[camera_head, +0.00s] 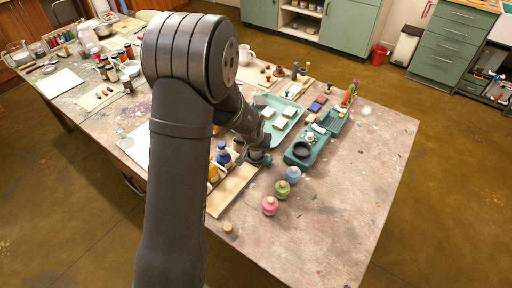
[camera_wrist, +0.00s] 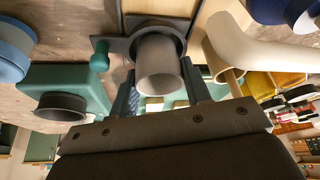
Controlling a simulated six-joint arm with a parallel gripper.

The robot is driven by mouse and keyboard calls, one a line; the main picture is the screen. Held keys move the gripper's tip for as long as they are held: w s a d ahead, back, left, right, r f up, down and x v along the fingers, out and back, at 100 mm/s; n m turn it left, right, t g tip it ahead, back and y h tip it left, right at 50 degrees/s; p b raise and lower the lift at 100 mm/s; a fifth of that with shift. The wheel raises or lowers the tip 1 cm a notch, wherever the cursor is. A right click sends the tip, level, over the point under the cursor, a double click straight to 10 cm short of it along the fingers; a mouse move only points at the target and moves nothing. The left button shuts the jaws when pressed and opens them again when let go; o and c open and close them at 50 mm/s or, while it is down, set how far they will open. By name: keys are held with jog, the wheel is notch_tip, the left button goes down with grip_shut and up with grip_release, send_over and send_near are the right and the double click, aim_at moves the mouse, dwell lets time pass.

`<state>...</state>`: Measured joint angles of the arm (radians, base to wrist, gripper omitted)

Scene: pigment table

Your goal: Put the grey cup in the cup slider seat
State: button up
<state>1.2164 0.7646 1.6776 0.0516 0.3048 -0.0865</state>
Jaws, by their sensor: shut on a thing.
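The grey cup (camera_wrist: 162,68) is in the wrist view, between the two fingers of my gripper (camera_wrist: 160,80), which are shut on it. The cup slider seat (camera_wrist: 112,44) is a dark grey plate with a raised round ring and a green knob (camera_wrist: 99,56). The cup's far end lines up with the ring; whether it rests inside or hovers just over it cannot be told. In the head view my gripper (camera_head: 256,150) is over the same spot near the middle of the table, and my arm hides most of the cup and seat.
A teal device with a dark ring (camera_head: 303,150) stands just right of my gripper, with a teal tray (camera_head: 270,137) behind. A wooden tray (camera_head: 228,192) lies to the left. The front right tabletop is clear.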

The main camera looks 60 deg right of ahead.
jog(key=shift+f, duration=0.15)
jog(key=o, duration=1.5)
jog(key=shift+o, duration=0.2)
notch_tip(320, 180, up, 8)
